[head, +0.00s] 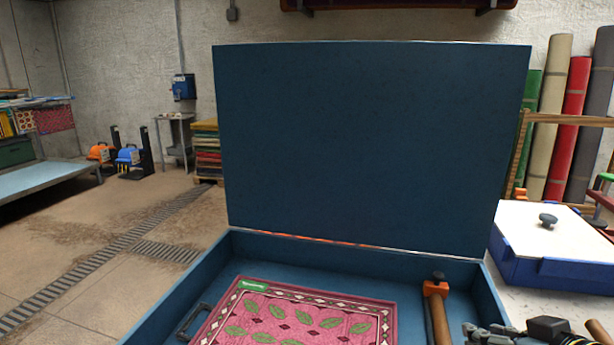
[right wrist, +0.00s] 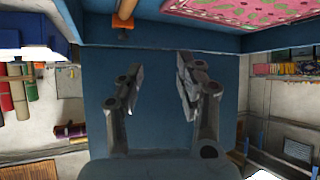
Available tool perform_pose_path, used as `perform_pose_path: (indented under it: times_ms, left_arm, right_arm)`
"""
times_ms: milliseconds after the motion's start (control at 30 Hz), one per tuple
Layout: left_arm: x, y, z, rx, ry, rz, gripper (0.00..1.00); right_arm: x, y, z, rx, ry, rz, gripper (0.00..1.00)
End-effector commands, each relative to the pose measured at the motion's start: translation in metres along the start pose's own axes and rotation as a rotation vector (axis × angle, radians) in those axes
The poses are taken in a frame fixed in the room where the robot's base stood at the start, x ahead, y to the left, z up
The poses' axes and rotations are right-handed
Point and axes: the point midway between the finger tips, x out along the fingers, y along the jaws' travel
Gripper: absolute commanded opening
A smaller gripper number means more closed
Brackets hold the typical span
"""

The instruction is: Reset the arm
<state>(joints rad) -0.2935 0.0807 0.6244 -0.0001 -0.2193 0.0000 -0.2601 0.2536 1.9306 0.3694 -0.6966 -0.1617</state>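My right gripper (head: 482,329) shows at the bottom right of the head view, at the right side of a blue open case (head: 488,290). In the right wrist view its two fingers (right wrist: 160,64) are apart with nothing between them. My left gripper is not in view.
The case's lid (head: 370,150) stands upright. Inside lie a pink leaf-patterned rug (head: 295,318) and an orange-headed tool with a wooden handle (head: 438,305). A blue box with a white lid (head: 545,235) stands at right. Rolled rugs (head: 570,120) stand behind it.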

Motion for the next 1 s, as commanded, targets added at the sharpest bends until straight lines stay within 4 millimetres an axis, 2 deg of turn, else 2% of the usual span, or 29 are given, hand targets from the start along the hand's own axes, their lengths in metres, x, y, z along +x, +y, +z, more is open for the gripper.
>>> perform_pose_path:
  times_ms: [100,300,600,833,1000]
  left_arm:
    - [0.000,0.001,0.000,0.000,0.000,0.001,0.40]
    - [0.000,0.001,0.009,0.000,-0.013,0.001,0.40]
    - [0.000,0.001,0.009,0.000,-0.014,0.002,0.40]
    - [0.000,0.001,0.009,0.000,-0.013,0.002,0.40]
    - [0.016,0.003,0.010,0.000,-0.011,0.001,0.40]
  right_arm:
    - [-0.019,-0.015,0.018,-0.006,-0.089,-0.006,0.36]
    - [-0.058,-0.031,0.047,-0.013,-0.252,0.009,0.36]
    - [-0.130,-0.043,0.084,0.008,-0.492,0.077,0.36]
    - [-0.190,-0.046,0.104,0.049,-0.658,0.151,0.36]
    - [-0.153,-0.041,0.144,0.053,-0.678,0.153,0.36]
